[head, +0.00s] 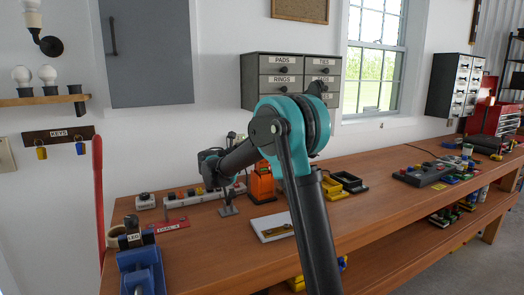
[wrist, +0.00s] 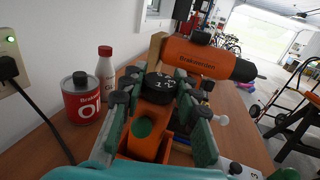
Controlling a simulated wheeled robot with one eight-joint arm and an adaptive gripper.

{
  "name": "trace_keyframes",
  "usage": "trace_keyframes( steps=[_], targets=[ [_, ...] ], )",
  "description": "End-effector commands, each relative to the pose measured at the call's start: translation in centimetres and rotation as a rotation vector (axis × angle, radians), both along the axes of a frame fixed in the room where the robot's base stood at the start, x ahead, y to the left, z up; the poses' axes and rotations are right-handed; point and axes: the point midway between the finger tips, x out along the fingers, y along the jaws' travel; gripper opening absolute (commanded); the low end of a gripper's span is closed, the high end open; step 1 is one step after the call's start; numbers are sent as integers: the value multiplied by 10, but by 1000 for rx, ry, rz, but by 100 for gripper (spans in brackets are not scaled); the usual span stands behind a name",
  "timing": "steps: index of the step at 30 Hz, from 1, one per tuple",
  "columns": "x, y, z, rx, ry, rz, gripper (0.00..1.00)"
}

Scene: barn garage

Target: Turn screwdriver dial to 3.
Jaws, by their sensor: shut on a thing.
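In the wrist view the orange screwdriver (wrist: 205,56) lies across the upper middle, its dark end to the right. Its black dial (wrist: 160,88) with white numerals faces me. My gripper (wrist: 159,78) has one teal-and-black finger on each side of the dial, shut on it. A "1" seems to show on the dial; the other marks and the setting are too small to read surely. In the head view an orange thing (head: 261,186), probably the screwdriver, stands on the bench beside my arm's far end; my fingers are not clear there.
A red oil can (wrist: 81,99) and a white-and-red bottle (wrist: 105,68) stand left of my gripper. A power strip (head: 187,196) lies along the wall. A blue vise (head: 140,270) stands at the bench's near left. The wooden bench (head: 375,205) has bare room at front.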

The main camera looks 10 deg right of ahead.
Motion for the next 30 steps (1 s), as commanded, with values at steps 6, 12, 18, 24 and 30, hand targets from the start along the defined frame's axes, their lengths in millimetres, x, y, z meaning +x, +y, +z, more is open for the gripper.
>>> trace_keyframes(
  steps=[6,12,18,24,30],
  targets=[
    [1,0,0,0,0,-132,1],
    [1,0,0,0,0,-201,1],
    [0,-1,0,0,0,-231,1],
    [0,-1,0,0,0,-237,1],
    [0,-1,0,0,0,-237,1]
  ],
)
